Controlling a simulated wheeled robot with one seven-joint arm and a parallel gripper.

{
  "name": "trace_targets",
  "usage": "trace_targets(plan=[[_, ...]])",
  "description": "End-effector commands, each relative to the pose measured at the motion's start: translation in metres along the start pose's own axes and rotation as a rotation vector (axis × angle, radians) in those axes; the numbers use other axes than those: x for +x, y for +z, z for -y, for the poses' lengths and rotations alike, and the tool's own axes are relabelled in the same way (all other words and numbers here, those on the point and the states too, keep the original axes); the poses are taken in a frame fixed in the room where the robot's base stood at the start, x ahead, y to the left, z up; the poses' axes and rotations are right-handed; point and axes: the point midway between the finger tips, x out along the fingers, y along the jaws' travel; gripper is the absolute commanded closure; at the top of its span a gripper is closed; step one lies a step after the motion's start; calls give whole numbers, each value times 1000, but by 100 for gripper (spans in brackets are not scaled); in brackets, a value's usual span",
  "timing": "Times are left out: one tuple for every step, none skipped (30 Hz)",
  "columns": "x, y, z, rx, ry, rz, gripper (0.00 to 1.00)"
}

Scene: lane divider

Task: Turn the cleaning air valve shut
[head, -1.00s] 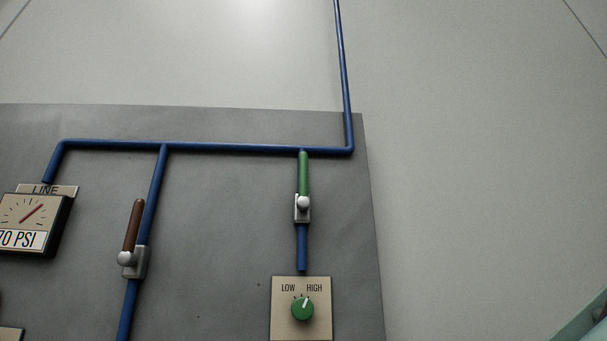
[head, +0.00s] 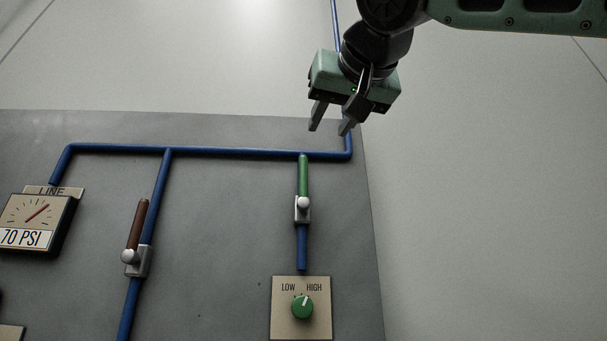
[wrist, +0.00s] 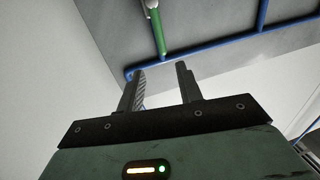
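Two lever valves show on a grey panel. One has a green handle (head: 304,176) pointing up along its blue pipe, above a silver valve body (head: 302,207). The other has a brown handle (head: 137,225) on a silver body (head: 137,262), pointing up roughly along its pipe. No label in view names the cleaning air valve. My gripper (head: 329,127) is open and empty, above and right of the green handle, near the pipe corner. In the wrist view, the green handle (wrist: 158,35) lies beyond the open fingers (wrist: 161,72), apart from them.
A blue pipe (head: 230,152) runs across the panel (head: 225,200) top and rises at the right. A LOW/HIGH plate with a green knob (head: 302,307) sits below the green valve. A LINE gauge (head: 37,222) reads 70 PSI at left. Bare wall (head: 480,190) lies right.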

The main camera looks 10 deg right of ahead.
Motion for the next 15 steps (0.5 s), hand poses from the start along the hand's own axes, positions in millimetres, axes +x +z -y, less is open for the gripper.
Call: trace_targets(plan=[[9,0,0,-1,1,4,64],[14,0,0,-2,1,5,64],[21,0,1,-2,0,4,64],[27,0,1,-2,0,4,64],[34,-1,0,-2,1,5,64],[42,-1,0,-3,1,5,64],[49,0,1,-3,0,5,64],[55,0,1,-4,1,6,64],[63,-1,1,-3,1,5,64],[70,-1,1,-3,1,5,64],[76,-1,1,-3,1,5,64],[84,-1,1,-3,1,5,64],[91,-1,1,-3,0,5,64],[97,-1,1,-3,0,5,64],[105,-1,1,-4,1,6,64]])
